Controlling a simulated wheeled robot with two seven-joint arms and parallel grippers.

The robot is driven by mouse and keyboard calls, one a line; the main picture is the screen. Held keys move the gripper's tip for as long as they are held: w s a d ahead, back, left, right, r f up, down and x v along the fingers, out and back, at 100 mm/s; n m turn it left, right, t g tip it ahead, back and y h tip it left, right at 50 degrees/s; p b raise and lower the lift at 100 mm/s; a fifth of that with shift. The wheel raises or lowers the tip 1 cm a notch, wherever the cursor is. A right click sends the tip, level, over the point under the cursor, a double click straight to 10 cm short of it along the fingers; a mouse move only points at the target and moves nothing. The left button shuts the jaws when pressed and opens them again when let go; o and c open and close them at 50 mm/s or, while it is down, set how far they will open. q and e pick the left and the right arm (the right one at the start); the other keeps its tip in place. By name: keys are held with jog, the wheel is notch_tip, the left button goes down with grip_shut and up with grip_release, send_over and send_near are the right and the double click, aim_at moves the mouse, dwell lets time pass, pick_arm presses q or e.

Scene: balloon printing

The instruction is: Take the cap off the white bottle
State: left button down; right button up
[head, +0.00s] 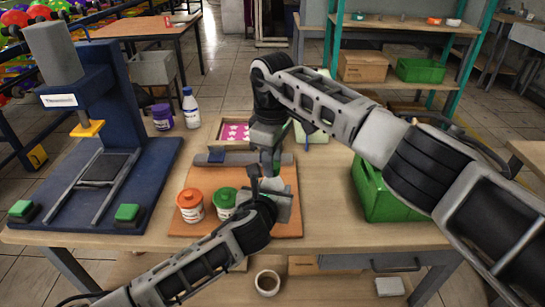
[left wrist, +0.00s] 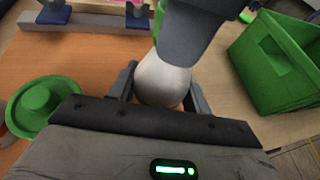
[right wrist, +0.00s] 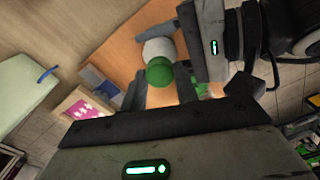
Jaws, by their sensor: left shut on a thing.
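The white bottle (left wrist: 162,80) is between the fingers of my left gripper (left wrist: 160,88), which is shut on it. Its round green cap (right wrist: 159,70) faces the right wrist camera, with the white body (right wrist: 159,48) behind it. My right gripper (right wrist: 161,85) has its fingers apart on either side of the cap. I see no clear grip on the cap. In the head view, my left gripper (head: 268,192) is low over the orange board, and my right gripper (head: 266,150) comes down above it. The arms mostly hide the bottle there.
An orange-lidded jar (head: 190,206) and a green-lidded jar (head: 224,203) stand on the orange board (head: 285,228), left of the grippers. A green crate (head: 375,190) stands right. A blue press (head: 118,100), purple jar (head: 162,117) and blue-capped white bottle (head: 191,108) are left.

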jog(key=c, duration=0.4)
jog(key=n, duration=0.9)
jog(key=shift+r, duration=0.1)
jog(key=n, duration=1.2)
jog(key=shift+n, duration=0.4)
jog(key=n, duration=0.7)
jog(key=shift+n, duration=0.3)
jog(key=n, duration=0.5)
pick_arm(q)
jog(key=shift+f, duration=0.1)
pick_arm(e)
jog(key=n, duration=1.9)
jog(key=shift+r, duration=0.1)
jog(key=shift+r, duration=0.15)
